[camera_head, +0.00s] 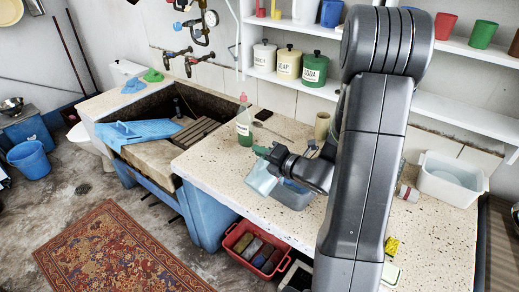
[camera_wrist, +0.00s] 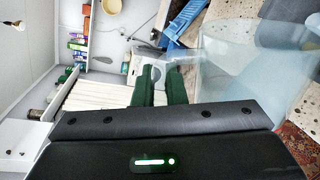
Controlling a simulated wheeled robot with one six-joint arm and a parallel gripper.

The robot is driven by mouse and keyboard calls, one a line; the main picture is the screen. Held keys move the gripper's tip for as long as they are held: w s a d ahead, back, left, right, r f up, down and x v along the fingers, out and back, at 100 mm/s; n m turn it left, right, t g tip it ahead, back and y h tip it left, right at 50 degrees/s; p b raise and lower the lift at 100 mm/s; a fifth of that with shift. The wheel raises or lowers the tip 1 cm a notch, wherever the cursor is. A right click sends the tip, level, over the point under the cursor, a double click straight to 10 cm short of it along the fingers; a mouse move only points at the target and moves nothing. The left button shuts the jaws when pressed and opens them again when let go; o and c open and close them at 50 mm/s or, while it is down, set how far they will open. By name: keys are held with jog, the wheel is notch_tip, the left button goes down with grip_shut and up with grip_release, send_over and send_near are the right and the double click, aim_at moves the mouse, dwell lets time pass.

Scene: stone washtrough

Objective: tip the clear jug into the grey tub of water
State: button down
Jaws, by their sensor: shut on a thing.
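My gripper (camera_head: 266,153) is shut on the clear jug (camera_head: 261,179), at its upper side. The jug hangs at the left of the grey tub (camera_head: 296,200) on the speckled counter and looks tilted. It overlaps the tub's left part in the head view, and I cannot tell whether they touch. My forearm and gripper hide part of the tub. In the wrist view, the green fingers (camera_wrist: 161,78) are close together and the see-through jug (camera_wrist: 250,70) fills the right side. I cannot tell how much water is in the jug.
A green soap bottle (camera_head: 244,122) stands just behind the jug. A beige cup (camera_head: 322,125) is at the back of the counter. A white basin (camera_head: 450,180) stands at the right. A sunken stone trough with a blue cloth (camera_head: 140,131) lies to the left.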

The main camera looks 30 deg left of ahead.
jog(key=shift+w+m+p, duration=0.3)
jog(key=shift+p, duration=0.1)
jog(key=shift+f, duration=0.1)
dwell(1.1)
jog(key=shift+w+d+m+p, duration=0.15)
jog(key=shift+w+m+p, duration=0.35)
jog(key=shift+p, duration=0.5)
jog(key=shift+w+f+m+g, duration=0.1)
jog(key=shift+w+m+g, duration=0.25)
jog(key=shift+w, duration=0.25)
